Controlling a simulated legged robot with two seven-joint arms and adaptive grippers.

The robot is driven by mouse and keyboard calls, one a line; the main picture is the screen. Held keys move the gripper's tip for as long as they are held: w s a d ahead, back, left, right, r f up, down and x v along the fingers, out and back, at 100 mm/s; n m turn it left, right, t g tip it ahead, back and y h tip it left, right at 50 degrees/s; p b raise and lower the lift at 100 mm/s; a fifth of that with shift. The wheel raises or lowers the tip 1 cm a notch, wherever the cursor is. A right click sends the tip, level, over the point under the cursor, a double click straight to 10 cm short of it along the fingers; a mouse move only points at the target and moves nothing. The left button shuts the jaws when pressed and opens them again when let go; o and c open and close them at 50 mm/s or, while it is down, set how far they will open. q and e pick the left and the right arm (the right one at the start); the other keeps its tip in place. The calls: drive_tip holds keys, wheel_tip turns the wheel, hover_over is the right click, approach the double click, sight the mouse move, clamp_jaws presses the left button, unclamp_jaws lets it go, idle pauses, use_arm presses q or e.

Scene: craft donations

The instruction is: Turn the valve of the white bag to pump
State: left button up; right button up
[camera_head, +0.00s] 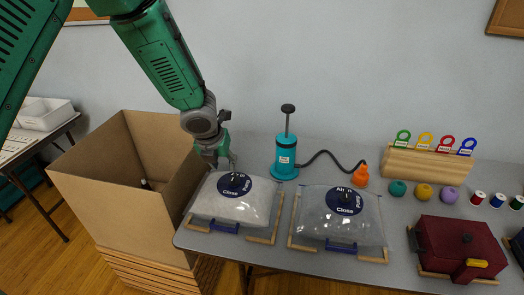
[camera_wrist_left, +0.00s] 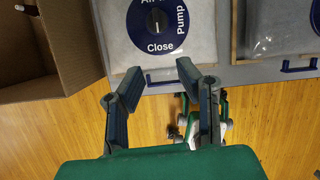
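The white bag (camera_head: 240,207) lies in a wooden frame at the table's left end, with a blue clip at its front. Its round blue valve plate (camera_head: 248,187) reads Air In, Pump and Close around a black knob (camera_head: 235,179). The knob also shows in the left wrist view (camera_wrist_left: 157,20); which label it points to is hard to make out. My left gripper (camera_head: 215,162) is above the bag's back left edge. In the left wrist view its fingers (camera_wrist_left: 160,78) are spread apart with nothing between them, clear of the knob. My right gripper is out of view.
A second, greyer bag (camera_head: 335,228) with a similar valve lies to the right. A teal pump (camera_head: 285,155) with a black hose and orange nozzle (camera_head: 360,176) stands behind. A cardboard box (camera_head: 95,200) is left of the table. Yarn balls, spools and a dark red case (camera_head: 450,240) are at right.

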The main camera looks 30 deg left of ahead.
sight(234, 177)
use_arm(q)
drive_tip(key=shift+m, duration=0.5)
drive_tip(key=x, duration=0.3)
drive_tip(key=w+x, duration=0.1)
drive_tip(key=x, duration=0.3)
drive_tip(key=w+b+x, duration=0.1)
drive_tip(key=x, duration=0.3)
drive_tip(key=shift+a+r, duration=0.15)
drive_tip(key=shift+r, duration=0.2)
drive_tip(key=shift+w+a+f, duration=0.15)
drive_tip(key=shift+a+f, duration=0.05)
drive_tip(key=shift+f, duration=0.2)
drive_tip(key=shift+w+a+f, duration=0.2)
drive_tip(key=shift+f, duration=0.2)
drive_tip(key=shift+d+r, duration=0.15)
drive_tip(key=shift+d, duration=0.15)
clamp_jaws()
